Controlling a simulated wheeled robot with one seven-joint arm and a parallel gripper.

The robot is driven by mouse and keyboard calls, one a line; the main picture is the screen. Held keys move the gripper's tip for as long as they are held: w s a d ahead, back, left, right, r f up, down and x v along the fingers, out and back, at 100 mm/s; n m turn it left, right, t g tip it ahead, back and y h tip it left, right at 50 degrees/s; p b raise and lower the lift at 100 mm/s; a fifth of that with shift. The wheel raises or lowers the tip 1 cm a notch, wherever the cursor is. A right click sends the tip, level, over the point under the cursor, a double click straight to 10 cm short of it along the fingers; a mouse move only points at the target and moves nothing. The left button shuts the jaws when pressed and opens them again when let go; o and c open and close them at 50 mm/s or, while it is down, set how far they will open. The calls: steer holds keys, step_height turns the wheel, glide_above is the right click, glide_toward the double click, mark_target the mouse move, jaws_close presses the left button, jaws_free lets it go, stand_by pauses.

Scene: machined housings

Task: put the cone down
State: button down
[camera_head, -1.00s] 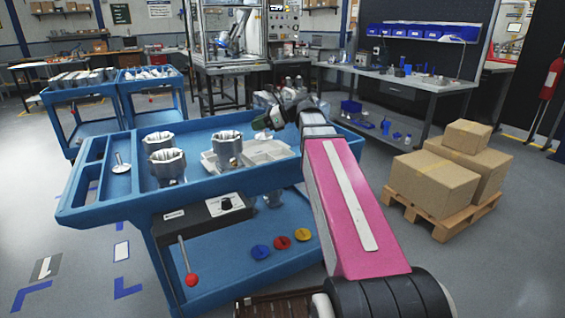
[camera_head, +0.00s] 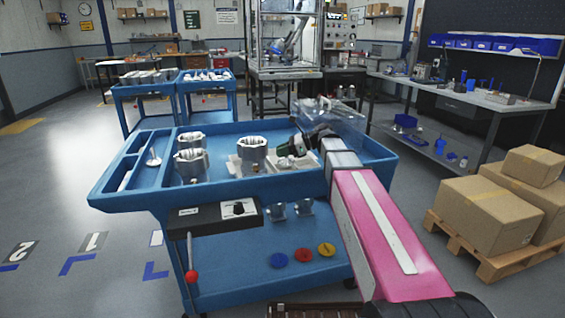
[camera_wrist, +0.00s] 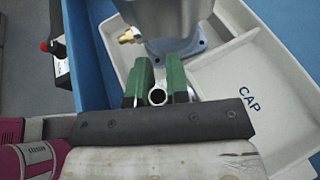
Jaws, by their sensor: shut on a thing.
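My gripper (camera_head: 299,147) is low over the cream tray on the blue cart. In the wrist view its two green fingers (camera_wrist: 160,78) are shut on a small grey metal piece with a round open end (camera_wrist: 157,96), which I take to be the cone. The fingers hide most of its shape, and I cannot tell whether it touches the tray. A grey metal housing (camera_wrist: 180,18) with a brass fitting (camera_wrist: 131,36) stands just beyond the fingertips. The cream tray (camera_wrist: 235,70) has a compartment marked CAP to the right of the fingers.
Several housings stand on the blue cart (camera_head: 120,200), two of them (camera_head: 191,163) at the left. A clear bin (camera_head: 345,122) is at the back right. A black control box (camera_head: 213,213) hangs at the cart's front. Boxes on a pallet (camera_head: 490,258) are at right.

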mark_target(282, 161)
steer(key=shift+f, duration=2)
steer(key=shift+f, duration=0.1)
steer(key=c, duration=1.1)
jaws_free()
steer(key=v, duration=1.2)
